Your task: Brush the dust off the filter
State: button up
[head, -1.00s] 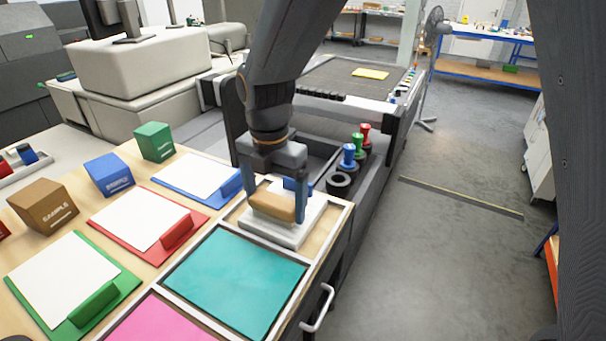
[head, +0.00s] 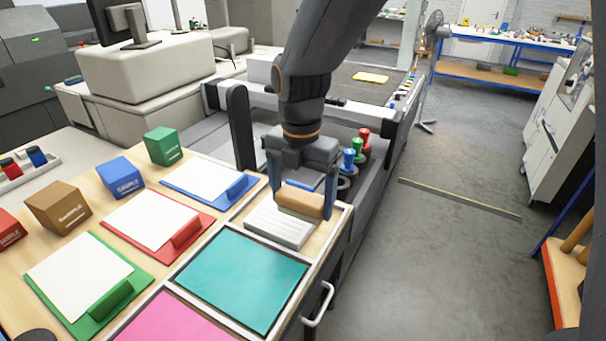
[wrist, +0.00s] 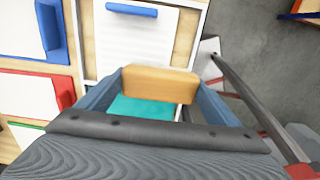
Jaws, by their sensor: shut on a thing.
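The filter (head: 272,226) is a white, ridged panel lying flat in the wooden tray compartment at the end of the bench. It also shows in the wrist view (wrist: 135,42), with a blue tab (wrist: 132,9) at its far end. My gripper (head: 302,196) is shut on a tan brush block (head: 298,203), which sits between the blue fingers. The brush is over the right part of the filter and hides some of it. It shows in the wrist view (wrist: 160,84) too. Its bristles are hidden, and I cannot tell whether they touch. I cannot make out dust on the ridges.
A teal panel (head: 240,278) and a pink panel (head: 170,320) lie in front of the filter. Clipboards with white sheets, such as the red one (head: 186,233), lie to the left. Red, green and blue-topped stampers stand behind to the right. Open floor (head: 430,250) lies right.

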jog(key=shift+r, duration=2.05)
